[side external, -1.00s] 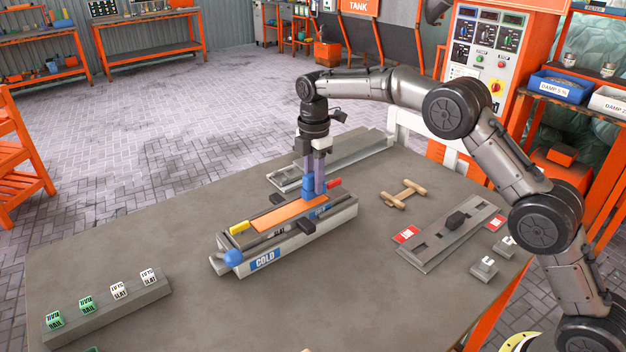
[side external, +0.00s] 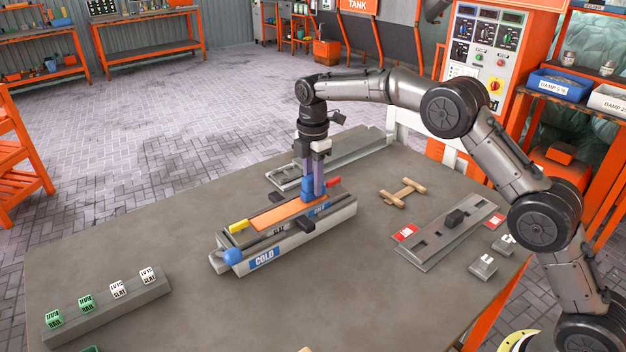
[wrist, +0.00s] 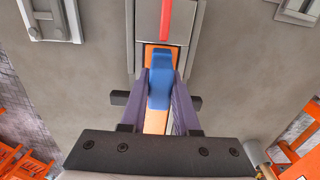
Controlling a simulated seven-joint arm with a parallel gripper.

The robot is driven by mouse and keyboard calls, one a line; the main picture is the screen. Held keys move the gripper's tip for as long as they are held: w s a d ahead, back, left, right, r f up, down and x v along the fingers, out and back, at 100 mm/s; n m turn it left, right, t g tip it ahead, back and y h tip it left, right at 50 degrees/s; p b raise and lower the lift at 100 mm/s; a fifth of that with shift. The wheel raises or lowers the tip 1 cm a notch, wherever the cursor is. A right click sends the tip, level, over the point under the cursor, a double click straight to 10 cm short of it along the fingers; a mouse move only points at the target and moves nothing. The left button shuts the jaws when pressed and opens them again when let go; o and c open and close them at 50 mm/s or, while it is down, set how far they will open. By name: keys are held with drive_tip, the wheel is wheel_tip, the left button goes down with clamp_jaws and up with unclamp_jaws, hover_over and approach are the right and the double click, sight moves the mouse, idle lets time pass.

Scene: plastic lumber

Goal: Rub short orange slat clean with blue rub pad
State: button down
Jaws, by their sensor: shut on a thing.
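The short orange slat (side external: 278,214) lies along the top of a grey fixture (side external: 318,226) with a blue COLD label. My gripper (side external: 313,190) points down over the slat's right end. It is shut on the blue rub pad (side external: 307,186), which stands upright between the fingers at the slat's surface. I cannot tell whether the pad presses on it. In the wrist view the blue pad (wrist: 160,78) sits between the purple fingers, with orange slat (wrist: 155,122) showing below it. The slat under the pad is hidden.
A red lever (side external: 333,182) and yellow lever (side external: 239,226) stand at the fixture's ends, with a blue knob (side external: 233,256) in front. A grey slotted plate (side external: 430,247) and wooden piece (side external: 403,192) lie right. A block rack (side external: 108,304) lies front left. The table's left middle is clear.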

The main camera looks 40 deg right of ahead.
drive_tip(key=shift+f, duration=0.15)
drive_tip(key=shift+a, duration=1.45)
drive_tip(key=shift+a, duration=2.6)
drive_tip(key=shift+a, duration=0.1)
drive_tip(key=shift+a+f, duration=0.15)
drive_tip(key=shift+a, duration=1.05)
drive_tip(key=shift+a, duration=0.15)
drive_tip(key=shift+a, duration=0.15)
drive_tip(key=shift+s+a, duration=0.15)
drive_tip(key=shift+a, duration=0.9)
